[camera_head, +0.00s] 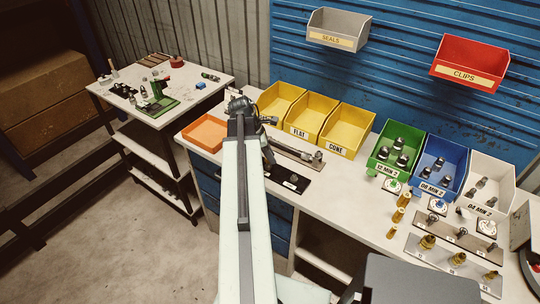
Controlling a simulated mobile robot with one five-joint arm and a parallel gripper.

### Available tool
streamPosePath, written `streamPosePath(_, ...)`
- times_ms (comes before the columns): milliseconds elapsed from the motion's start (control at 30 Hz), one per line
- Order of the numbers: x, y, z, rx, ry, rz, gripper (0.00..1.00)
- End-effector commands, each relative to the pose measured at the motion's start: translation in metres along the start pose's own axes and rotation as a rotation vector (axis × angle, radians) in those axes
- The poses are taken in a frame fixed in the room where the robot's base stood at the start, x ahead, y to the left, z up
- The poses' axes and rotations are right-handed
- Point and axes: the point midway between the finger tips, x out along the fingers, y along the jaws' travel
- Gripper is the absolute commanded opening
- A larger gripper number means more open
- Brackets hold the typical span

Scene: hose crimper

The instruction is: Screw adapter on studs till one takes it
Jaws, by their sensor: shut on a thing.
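My arm reaches up the middle of the view from the bottom edge. My gripper (268,121) is at its far end, over the back left of the bench by the yellow bins. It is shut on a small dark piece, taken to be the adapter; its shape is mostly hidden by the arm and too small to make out. A black plate (299,188) with an upright stud (290,180) lies on the bench right of my arm; its left part is behind the arm. A grey plate with several dark studs (462,233) lies at the right.
Yellow bins (318,123), a green bin (396,150), a blue bin (437,167) and a white bin (490,185) line the bench back. An orange tray (205,132) is left. A plate with brass fittings (456,260) is front right. A side table (205,93) stands left.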

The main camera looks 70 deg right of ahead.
Motion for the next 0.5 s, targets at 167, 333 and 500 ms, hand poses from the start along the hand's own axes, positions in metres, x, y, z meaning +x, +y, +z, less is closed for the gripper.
streamPosePath(167, 0.003, 0.0, -0.002, -0.001, 0.0, 0.0, 0.0)
streamPosePath(333, 0.007, 0.0, -0.004, -0.001, 0.0, 0.0, 0.0)
streamPosePath(500, 0.011, 0.0, -0.005, -0.001, 0.0, 0.0, 0.0)
